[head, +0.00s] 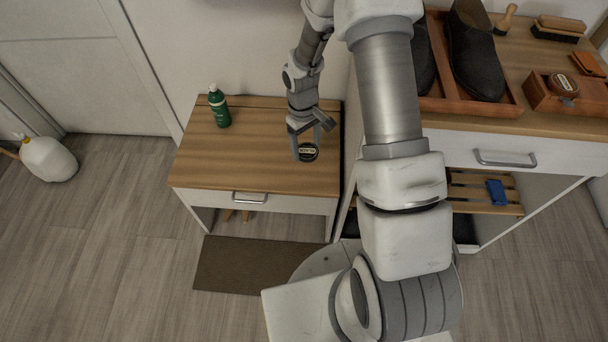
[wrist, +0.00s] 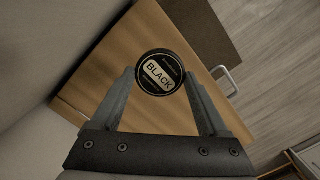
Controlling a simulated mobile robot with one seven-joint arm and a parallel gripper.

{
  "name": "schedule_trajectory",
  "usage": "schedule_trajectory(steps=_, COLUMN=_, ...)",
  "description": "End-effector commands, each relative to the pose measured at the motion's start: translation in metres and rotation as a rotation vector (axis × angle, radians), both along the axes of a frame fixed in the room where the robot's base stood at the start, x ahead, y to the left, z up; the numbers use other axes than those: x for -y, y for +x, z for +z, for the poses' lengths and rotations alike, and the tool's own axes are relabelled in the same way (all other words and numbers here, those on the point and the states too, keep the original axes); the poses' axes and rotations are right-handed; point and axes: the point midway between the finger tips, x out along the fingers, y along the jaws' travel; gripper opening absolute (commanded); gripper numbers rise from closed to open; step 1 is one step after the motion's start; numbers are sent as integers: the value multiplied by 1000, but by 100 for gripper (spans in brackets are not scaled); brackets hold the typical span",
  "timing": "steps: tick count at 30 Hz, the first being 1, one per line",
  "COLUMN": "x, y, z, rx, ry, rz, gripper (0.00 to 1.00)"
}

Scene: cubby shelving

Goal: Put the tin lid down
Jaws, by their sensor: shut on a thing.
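The tin lid (head: 309,152) is a small dark disc with a pale label; in the wrist view the lid (wrist: 160,73) reads "BLACK". My gripper (head: 306,146) is shut on it, with one fingertip at each side of its rim; the wrist view shows my gripper (wrist: 160,82) with the lid between the fingertips. The lid is over the right part of the low wooden-topped table (head: 243,160), label facing up. I cannot tell whether it touches the tabletop.
A green bottle (head: 219,106) stands at the table's back left. The taller cabinet (head: 540,123) to the right carries a tray with dark shoes (head: 475,55), a wooden box (head: 543,96) with a round tin (head: 563,84), and brushes (head: 560,28). The table's middle and front left are clear.

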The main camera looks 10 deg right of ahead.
Motion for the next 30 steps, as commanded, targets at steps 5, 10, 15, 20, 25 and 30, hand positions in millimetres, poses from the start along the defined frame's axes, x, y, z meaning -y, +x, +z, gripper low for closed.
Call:
schedule_trajectory(steps=5, x=0, y=3, z=-13, rx=-2, ry=-5, rz=17, gripper=18)
schedule_trajectory(steps=10, x=0, y=2, z=-37, rx=-5, ry=-5, rz=19, gripper=18)
schedule_trajectory(steps=15, x=0, y=2, z=-68, rx=-5, ry=-6, rz=19, gripper=18)
schedule_trajectory(steps=20, x=0, y=2, z=-81, rx=-4, ry=-6, rz=18, gripper=18)
schedule_trajectory(steps=25, x=0, y=2, z=-107, rx=-4, ry=-6, rz=18, gripper=18)
schedule_trajectory(steps=30, x=0, y=3, z=-108, rx=-3, ry=-5, rz=18, gripper=18)
